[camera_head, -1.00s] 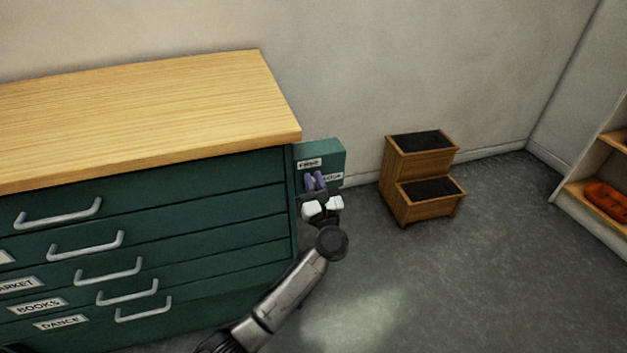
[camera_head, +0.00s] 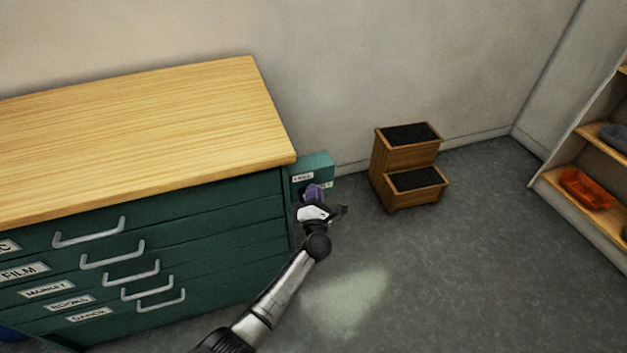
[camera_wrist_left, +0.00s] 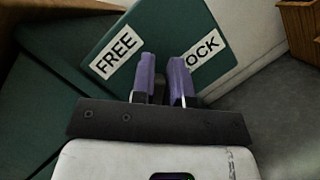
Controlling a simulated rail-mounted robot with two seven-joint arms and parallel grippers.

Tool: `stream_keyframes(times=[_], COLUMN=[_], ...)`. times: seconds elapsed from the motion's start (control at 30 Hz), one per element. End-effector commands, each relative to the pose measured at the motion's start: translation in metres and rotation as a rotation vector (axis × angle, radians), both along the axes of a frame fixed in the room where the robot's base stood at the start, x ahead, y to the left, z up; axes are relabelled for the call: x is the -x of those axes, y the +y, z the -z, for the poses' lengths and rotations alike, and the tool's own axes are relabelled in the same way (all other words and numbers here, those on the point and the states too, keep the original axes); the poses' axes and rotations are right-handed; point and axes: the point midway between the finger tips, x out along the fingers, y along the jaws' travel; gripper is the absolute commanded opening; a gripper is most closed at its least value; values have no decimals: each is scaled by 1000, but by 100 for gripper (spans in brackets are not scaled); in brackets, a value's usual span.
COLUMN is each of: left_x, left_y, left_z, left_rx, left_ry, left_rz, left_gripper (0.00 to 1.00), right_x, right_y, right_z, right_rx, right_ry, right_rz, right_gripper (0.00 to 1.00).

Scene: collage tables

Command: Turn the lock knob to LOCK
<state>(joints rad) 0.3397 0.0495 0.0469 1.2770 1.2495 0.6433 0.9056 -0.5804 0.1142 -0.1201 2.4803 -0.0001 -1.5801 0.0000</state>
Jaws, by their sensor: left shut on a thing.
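The green lock panel (camera_head: 318,165) sits at the right end of the drawer cabinet. In the left wrist view the panel (camera_wrist_left: 165,25) carries a FREE label (camera_wrist_left: 115,53) on the left and a partly covered label ending in OCK (camera_wrist_left: 203,50) on the right. My left gripper (camera_head: 313,190) is at the panel's face, rolled relative to the labels. Its purple fingers (camera_wrist_left: 163,65) are shut on the lock knob between the two labels. The fingers hide the knob, so I cannot tell where it points. My right gripper is not in view.
The green drawer cabinet (camera_head: 215,230) with a wooden top (camera_head: 140,120) stands at left, its handles sticking out. A wooden step stool (camera_head: 410,160) is right of the panel. A shelf with an orange bin (camera_head: 586,188) is far right. The floor between is clear.

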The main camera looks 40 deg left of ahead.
Motion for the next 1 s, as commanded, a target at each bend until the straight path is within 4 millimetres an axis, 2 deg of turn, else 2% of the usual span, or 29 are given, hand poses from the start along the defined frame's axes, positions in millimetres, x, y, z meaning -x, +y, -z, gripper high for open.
stream_keyframes(times=[0.03,0.4,0.7,1.0], left_x=[3,0,-1,-1], left_y=[3,1,1,2], left_z=[3,11,19,22], left_rx=[-14,-199,-309,-365], left_ry=[56,333,497,578], left_rz=[-5,-7,-6,-8], left_gripper=[0,0,0,0], right_x=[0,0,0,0], right_y=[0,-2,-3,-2], right_z=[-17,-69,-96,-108], right_rx=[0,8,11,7], right_ry=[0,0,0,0], right_rz=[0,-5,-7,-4], right_gripper=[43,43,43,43])
